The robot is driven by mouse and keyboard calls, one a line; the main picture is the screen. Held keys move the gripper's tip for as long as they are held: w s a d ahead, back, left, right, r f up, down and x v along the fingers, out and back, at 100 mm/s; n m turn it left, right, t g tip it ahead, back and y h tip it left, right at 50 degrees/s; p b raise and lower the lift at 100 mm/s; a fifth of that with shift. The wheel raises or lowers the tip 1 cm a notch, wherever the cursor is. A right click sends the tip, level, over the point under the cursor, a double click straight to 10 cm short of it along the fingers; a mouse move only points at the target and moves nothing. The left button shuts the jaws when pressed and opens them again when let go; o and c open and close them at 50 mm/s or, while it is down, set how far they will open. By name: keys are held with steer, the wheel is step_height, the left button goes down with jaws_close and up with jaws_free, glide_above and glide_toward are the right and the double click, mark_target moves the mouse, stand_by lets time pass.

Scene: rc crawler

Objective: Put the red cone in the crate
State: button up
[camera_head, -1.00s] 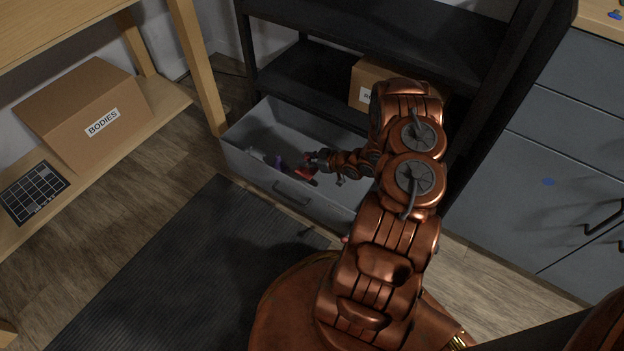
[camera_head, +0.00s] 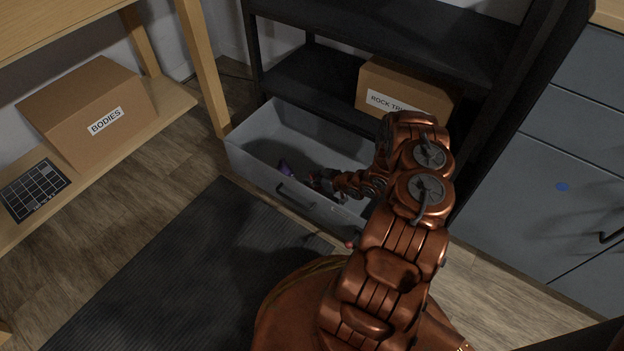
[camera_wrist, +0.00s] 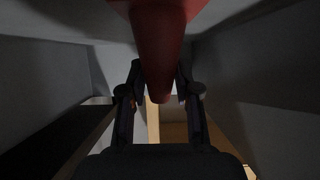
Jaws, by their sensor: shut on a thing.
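The crate (camera_head: 250,170) is a grey open bin on the floor at the foot of the black shelf in the head view. My gripper (camera_head: 314,179) reaches over its front wall and is low inside it. In the wrist view my gripper (camera_wrist: 160,82) has a finger on each side of the red cone (camera_wrist: 158,40) and is shut on it. The cone's narrow end points toward the wrist camera, and its wide end runs out of the top of the picture. In the head view I cannot make out the cone clearly. Whether it touches the crate floor I cannot tell.
A cardboard box (camera_head: 392,86) sits on the shelf (camera_head: 315,75) above. A wooden rack (camera_head: 201,70) stands left, grey drawers (camera_head: 530,170) right. A dark mat (camera_head: 180,270) lies in front.

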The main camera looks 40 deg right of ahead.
steer(key=o, duration=0.9)
steer(key=shift+o, duration=0.2)
